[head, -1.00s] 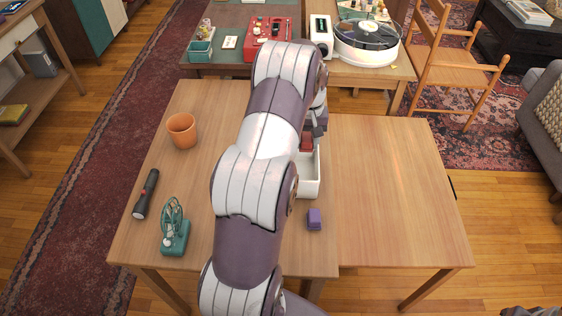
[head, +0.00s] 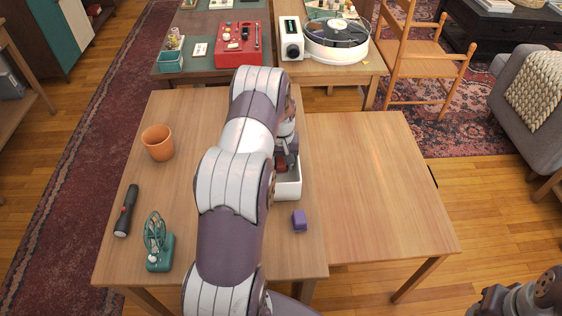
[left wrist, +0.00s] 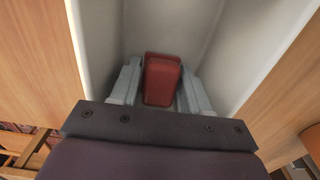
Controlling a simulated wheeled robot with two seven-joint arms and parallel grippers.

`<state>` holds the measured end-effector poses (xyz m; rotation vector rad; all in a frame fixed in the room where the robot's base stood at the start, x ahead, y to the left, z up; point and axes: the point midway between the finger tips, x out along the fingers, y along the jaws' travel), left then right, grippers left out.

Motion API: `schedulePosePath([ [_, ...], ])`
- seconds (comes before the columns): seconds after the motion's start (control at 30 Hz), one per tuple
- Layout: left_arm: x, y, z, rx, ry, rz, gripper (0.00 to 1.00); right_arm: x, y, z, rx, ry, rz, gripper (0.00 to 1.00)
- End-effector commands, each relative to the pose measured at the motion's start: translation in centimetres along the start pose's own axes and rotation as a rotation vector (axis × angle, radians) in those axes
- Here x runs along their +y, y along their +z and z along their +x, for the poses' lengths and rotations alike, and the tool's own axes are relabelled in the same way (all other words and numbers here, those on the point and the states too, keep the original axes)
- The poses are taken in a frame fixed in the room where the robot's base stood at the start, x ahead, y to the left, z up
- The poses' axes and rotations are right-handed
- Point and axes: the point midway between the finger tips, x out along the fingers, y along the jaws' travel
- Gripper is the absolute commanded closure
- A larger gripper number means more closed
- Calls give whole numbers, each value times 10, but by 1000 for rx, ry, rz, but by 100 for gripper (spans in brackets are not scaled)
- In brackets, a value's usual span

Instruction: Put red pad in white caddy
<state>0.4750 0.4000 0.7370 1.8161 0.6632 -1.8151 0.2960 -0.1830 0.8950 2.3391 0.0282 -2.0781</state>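The red pad (left wrist: 161,80) stands between the two fingers of my left gripper (left wrist: 160,92) in the left wrist view, with a finger close against each side. White walls of the caddy (left wrist: 230,60) rise around it. In the head view the pad (head: 281,163) shows as a small red patch inside the white caddy (head: 288,189), below my left gripper (head: 288,155). My left arm hides the caddy's left part. Whether the pad touches the caddy floor is hard to tell. Part of my right arm shows at the bottom right corner; its fingers are not clear.
An orange pot (head: 158,142), a black flashlight (head: 126,210) and a small green fan (head: 158,245) are on the table's left. The table's right half (head: 375,185) is bare.

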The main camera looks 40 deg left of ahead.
Motion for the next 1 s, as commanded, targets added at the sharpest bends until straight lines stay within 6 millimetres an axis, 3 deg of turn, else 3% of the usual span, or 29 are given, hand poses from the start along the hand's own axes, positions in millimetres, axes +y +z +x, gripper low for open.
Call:
schedulePosePath([
  [0.37,0,-1,-8,2,0,0,48,0,0,-2,0,0,0,57],
  [0.7,0,-1,-92,4,1,0,48,0,-1,-5,0,0,0,57],
  [0.87,0,0,-117,2,0,0,48,0,-1,-6,0,0,0,57],
  [0.97,11,12,-129,7,2,41,48,0,-1,-6,0,0,0,57],
  [1.0,22,27,-135,12,4,86,48,0,-1,-6,0,0,0,57],
])
